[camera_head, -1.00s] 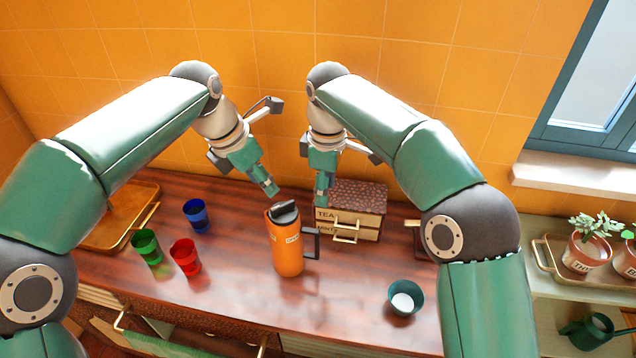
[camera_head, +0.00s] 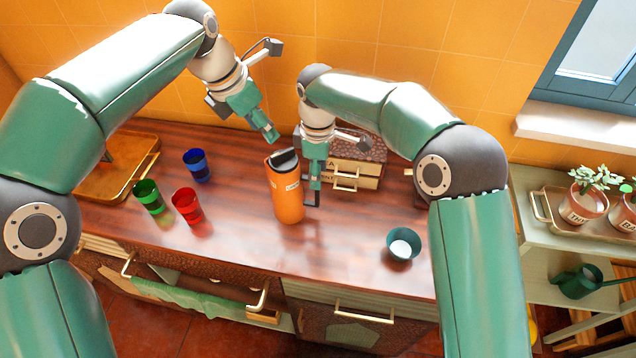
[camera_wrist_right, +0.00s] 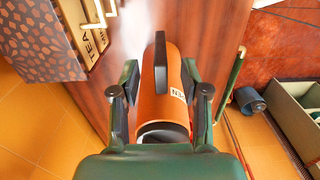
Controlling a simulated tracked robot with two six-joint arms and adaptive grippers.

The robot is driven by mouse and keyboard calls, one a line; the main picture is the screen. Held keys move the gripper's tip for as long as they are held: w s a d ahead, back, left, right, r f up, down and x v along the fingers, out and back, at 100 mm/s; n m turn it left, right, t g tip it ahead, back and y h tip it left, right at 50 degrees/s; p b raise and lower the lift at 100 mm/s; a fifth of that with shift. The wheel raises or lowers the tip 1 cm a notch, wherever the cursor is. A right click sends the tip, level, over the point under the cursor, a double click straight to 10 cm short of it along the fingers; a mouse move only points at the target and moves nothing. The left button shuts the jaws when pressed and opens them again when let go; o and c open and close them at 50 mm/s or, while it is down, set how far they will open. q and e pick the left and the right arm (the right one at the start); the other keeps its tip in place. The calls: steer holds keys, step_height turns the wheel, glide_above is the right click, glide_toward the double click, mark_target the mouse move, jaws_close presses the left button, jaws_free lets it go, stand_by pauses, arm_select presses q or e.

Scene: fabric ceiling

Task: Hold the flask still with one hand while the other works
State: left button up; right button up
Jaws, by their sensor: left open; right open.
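The orange flask (camera_head: 288,200) with a dark lid stands upright on the wooden counter. Its black handle is on the right side, partly hidden by my right gripper. My right gripper (camera_head: 315,186) is open, pointing down beside the flask at the handle. In the right wrist view its fingers (camera_wrist_right: 164,92) are spread to either side of the flask (camera_wrist_right: 152,108) and its handle; I cannot tell whether they touch. My left gripper (camera_head: 271,138) is open and empty, above and slightly left of the flask's lid.
Green (camera_head: 148,197), red (camera_head: 187,206) and blue (camera_head: 197,165) cups stand left of the flask. A wooden tray (camera_head: 98,188) lies further left. A drawer box (camera_head: 368,150) stands behind right. A teal bowl (camera_head: 403,246) sits front right. The counter front is clear.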

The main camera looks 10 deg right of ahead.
steer(key=shift+f, duration=2.35)
jaws_close()
